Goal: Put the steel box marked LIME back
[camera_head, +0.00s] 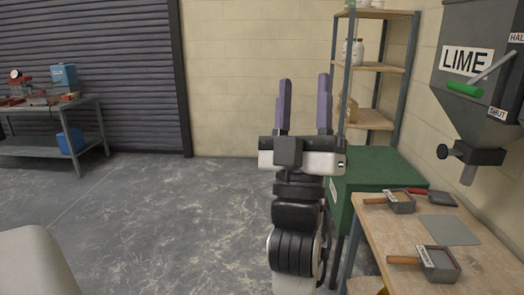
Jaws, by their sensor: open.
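My gripper (304,95) is raised in the middle of the view, its two purple fingers pointing up, apart and empty. Two small grey steel boxes with wooden handles are on the wooden bench at the lower right. The nearer steel box (443,265) is by the bench's front, its handle pointing left. The farther steel box (403,204) is near the back edge, handle also to the left. Each carries a small white label too small to read, so I cannot tell which is marked LIME. My gripper is left of both, touching neither.
A grey hopper (487,105) labelled LIME, with a green-handled lever, hangs at the right. A flat grey plate (449,230) lies between the boxes on the bench (385,238). A green cabinet (375,165) and a shelf rack (378,67) stand behind.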

